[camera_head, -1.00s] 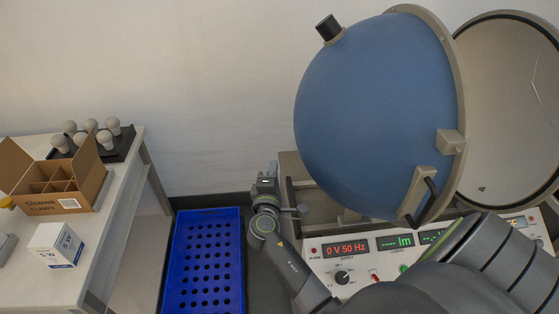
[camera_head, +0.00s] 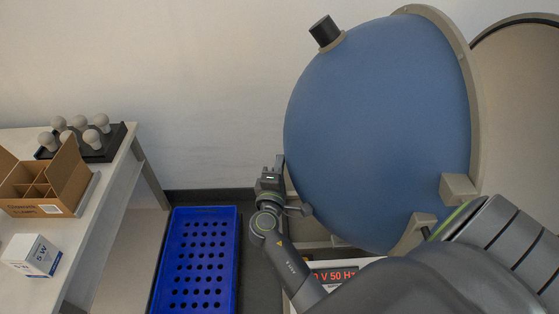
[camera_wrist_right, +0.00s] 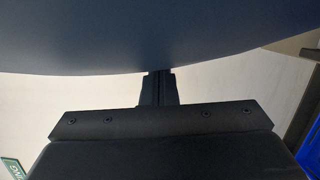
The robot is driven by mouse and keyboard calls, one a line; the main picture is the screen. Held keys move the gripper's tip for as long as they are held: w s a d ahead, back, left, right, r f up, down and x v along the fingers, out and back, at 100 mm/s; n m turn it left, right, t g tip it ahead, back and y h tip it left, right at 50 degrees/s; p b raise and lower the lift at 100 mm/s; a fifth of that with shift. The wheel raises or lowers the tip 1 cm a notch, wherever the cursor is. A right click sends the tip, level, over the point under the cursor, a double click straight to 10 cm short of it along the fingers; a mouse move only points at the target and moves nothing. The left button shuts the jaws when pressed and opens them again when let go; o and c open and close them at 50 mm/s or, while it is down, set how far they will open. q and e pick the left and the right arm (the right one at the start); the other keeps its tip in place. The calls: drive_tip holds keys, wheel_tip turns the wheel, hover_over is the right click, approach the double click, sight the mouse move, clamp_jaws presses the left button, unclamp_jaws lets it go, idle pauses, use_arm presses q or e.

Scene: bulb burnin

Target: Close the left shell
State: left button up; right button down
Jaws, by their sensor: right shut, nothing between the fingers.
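The left shell (camera_head: 380,130) is a large blue hemisphere, standing open with its rounded outside facing left. It has a beige rim, a black knob (camera_head: 325,32) on top and a beige block (camera_head: 459,188) low near the rim. My right gripper (camera_head: 273,164) is shut and empty beside the shell's lower left edge. In the right wrist view the shell (camera_wrist_right: 150,35) fills the top, and the shut fingers (camera_wrist_right: 158,76) reach up to its lower edge; I cannot tell whether they touch. My left gripper is not in view.
The right shell (camera_head: 520,110) shows its pale inside. My right arm covers most of the control panel (camera_head: 335,275). A blue perforated crate (camera_head: 232,260) is on the floor. The left table (camera_head: 115,190) holds a cardboard box (camera_head: 25,208), a white box (camera_head: 38,256) and a bulb tray (camera_head: 118,142).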

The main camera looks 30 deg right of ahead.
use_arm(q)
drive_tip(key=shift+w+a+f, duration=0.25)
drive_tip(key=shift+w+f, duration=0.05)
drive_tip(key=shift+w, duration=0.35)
use_arm(e)
drive_tip(key=s+d, duration=0.8)
drive_tip(key=d, duration=0.5)
drive_tip(key=shift+s+d, duration=0.15)
drive_tip(key=shift+d, duration=0.2)
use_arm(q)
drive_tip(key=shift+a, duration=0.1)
